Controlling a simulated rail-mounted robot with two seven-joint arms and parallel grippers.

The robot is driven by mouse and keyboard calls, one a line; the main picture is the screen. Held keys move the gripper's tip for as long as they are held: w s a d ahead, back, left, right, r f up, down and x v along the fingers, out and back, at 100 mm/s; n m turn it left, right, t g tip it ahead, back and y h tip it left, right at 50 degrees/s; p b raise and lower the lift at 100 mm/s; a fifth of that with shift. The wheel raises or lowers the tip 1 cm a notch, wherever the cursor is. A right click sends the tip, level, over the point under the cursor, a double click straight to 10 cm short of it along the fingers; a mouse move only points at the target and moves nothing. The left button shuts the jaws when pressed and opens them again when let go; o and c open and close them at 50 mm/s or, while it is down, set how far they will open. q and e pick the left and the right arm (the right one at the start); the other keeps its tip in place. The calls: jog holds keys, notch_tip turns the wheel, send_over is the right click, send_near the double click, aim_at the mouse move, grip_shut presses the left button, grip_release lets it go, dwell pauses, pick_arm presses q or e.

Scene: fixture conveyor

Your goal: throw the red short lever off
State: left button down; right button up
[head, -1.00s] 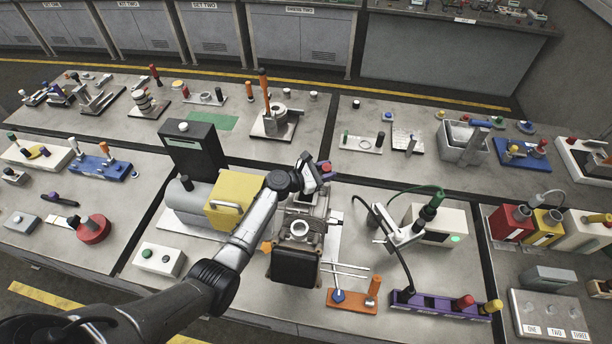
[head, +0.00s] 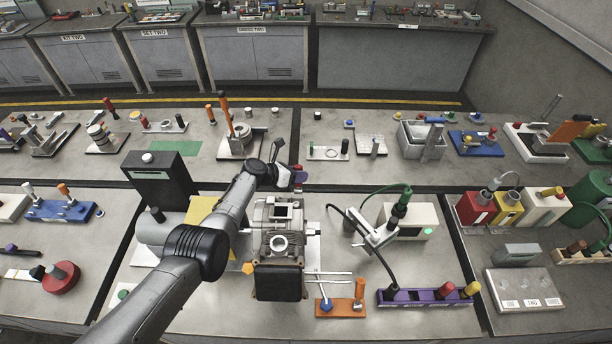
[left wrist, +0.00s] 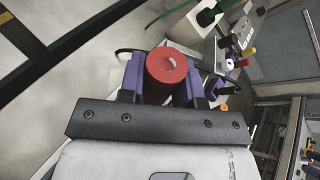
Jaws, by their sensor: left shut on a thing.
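The red short lever shows in the left wrist view as a round red knob (left wrist: 168,70) with a pale mark on top. My left gripper (head: 298,178) is shut on it, with one purple finger on each side of the knob. In the head view the gripper is just behind the grey machine block (head: 281,215), and only a little red shows at the fingers. The lever's lower part and its pivot are hidden, so I cannot tell its tilt. My right gripper is in neither view.
A black upright box (head: 160,183) and a yellow cover (head: 200,212) stand left of the block, partly behind my arm. A white box with a green plug (head: 398,208) stands to the right. An orange base (head: 340,306) and a purple strip (head: 428,298) lie in front.

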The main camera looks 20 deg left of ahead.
pick_arm(q)
jog(key=shift+w+f, duration=0.1)
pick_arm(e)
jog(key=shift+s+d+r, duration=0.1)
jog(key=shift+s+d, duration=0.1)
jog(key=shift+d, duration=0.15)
pick_arm(q)
jog(key=c, duration=0.8)
grip_release()
jog(key=shift+a+r+p, duration=0.2)
jog(key=shift+r+p, duration=0.05)
jog(key=shift+p, duration=0.25)
jog(key=shift+g, duration=0.3)
jog(key=p+v, duration=0.5)
jog(key=v, duration=0.1)
jog(key=shift+d+p, duration=0.1)
jog(key=shift+p, duration=0.25)
jog(key=v, duration=0.7)
jog(key=shift+s+p, duration=0.3)
jog(key=shift+p, duration=0.05)
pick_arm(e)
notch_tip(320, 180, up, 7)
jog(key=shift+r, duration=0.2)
